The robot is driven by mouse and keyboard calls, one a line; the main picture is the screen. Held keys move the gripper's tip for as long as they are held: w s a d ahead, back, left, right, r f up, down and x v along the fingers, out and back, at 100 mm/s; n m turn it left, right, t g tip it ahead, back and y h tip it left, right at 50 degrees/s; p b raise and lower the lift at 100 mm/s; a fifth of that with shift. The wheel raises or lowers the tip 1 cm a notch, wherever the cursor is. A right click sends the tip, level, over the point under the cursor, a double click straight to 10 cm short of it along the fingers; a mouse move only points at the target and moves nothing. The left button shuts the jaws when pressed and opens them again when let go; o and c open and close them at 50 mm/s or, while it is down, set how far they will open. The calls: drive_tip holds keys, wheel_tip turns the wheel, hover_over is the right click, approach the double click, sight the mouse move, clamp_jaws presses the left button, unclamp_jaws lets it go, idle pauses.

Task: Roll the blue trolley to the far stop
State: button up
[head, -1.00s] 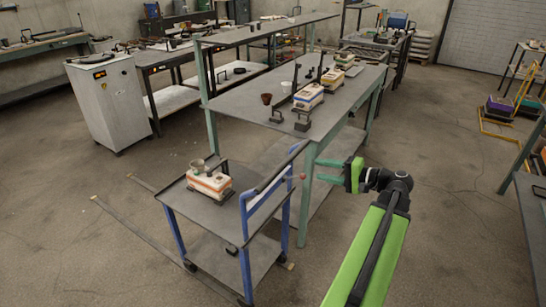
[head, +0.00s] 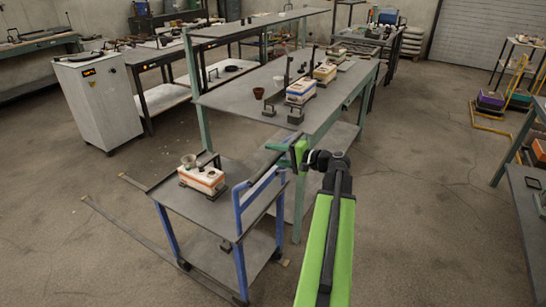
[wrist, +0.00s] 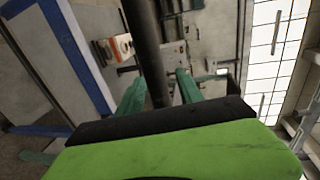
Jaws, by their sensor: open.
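The blue trolley (head: 238,263) stands at lower centre in the head view, with a grey top tray (head: 215,212) and a blue-framed handle with a dark bar (head: 263,183). My gripper (head: 281,154) is open at the upper right end of this handle. In the wrist view the dark bar (wrist: 148,45) passes between the two green fingers (wrist: 158,92), with no clear grip on it. Two floor rails (head: 135,232) run from under the trolley to the far left. A small pale piece (head: 85,199) shows at one far rail end; I cannot tell whether it is the stop.
A white box with an orange band and a cup (head: 203,178) sits on the trolley tray. A long grey workbench (head: 235,97) stands close behind the trolley and gripper. A white cabinet (head: 103,105) stands back left. The floor around the rails' far ends is clear.

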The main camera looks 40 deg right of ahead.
drive_tip(key=shift+w+a+f, duration=0.1)
drive_tip(key=shift+w+a, duration=0.05)
drive_tip(key=shift+w, duration=0.3)
clamp_jaws()
idle(1.1)
